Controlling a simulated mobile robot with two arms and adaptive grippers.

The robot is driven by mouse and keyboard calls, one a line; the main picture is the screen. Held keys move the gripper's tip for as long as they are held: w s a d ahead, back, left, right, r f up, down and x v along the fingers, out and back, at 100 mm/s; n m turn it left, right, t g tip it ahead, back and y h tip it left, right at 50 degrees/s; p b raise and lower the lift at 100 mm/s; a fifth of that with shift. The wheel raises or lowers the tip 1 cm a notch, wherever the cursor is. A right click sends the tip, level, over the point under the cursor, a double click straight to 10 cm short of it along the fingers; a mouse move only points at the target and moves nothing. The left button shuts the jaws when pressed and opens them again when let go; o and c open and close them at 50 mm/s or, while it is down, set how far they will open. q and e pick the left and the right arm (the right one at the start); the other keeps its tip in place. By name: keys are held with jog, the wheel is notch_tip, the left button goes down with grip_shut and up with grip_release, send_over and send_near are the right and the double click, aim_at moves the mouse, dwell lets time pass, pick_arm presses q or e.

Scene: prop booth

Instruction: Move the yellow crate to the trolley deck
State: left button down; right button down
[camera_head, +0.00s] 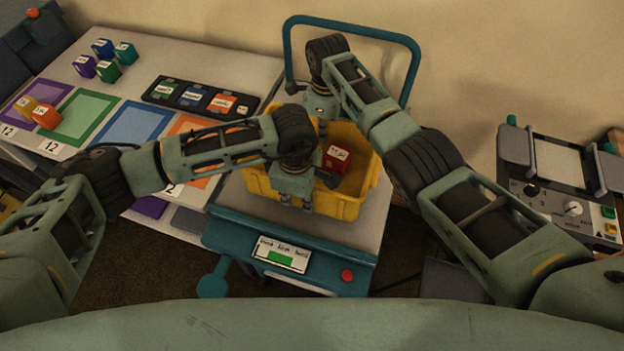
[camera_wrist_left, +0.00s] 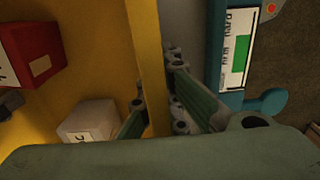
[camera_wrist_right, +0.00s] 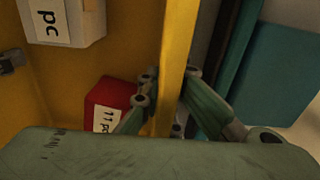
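The yellow crate (camera_head: 340,207) is over the grey trolley deck (camera_head: 372,222), inside the deck's outline; I cannot tell if its base touches it. It looks level. A red box (camera_head: 337,159) and a white box (camera_wrist_left: 88,122) are inside it. My left gripper (camera_head: 294,204) has its fingers on both sides of the crate's near wall (camera_wrist_left: 148,50), shut on it. My right gripper (camera_head: 322,132) is at the far wall, and in the right wrist view its fingers close on that wall (camera_wrist_right: 177,45). My arms hide part of the crate.
The trolley has a teal push handle (camera_head: 350,29) at the back and a teal front panel with a display (camera_head: 282,253) and red button (camera_head: 347,275). A table (camera_head: 185,62) with coloured squares and small boxes stands close on the left. A device with knobs (camera_head: 560,185) is on the right.

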pick_arm(q)
jog(key=shift+w+f+b, duration=0.1)
jog(key=shift+f+b, duration=0.4)
jog(key=shift+f, duration=0.15)
pick_arm(e)
jog(key=shift+f, duration=0.7)
pick_arm(q)
jog(key=c, duration=2.5)
grip_release()
jog(key=shift+f, duration=0.2)
pick_arm(e)
jog(key=c, duration=2.5)
grip_release()
jog(key=shift+f, duration=0.2)
pick_arm(q)
jog(key=shift+o, duration=1.1)
jog(key=shift+r, duration=0.15)
pick_arm(e)
jog(key=shift+o, duration=1.1)
jog(key=shift+r, duration=0.15)
pick_arm(q)
jog(key=o, duration=0.3)
pick_arm(e)
jog(key=o, duration=0.3)
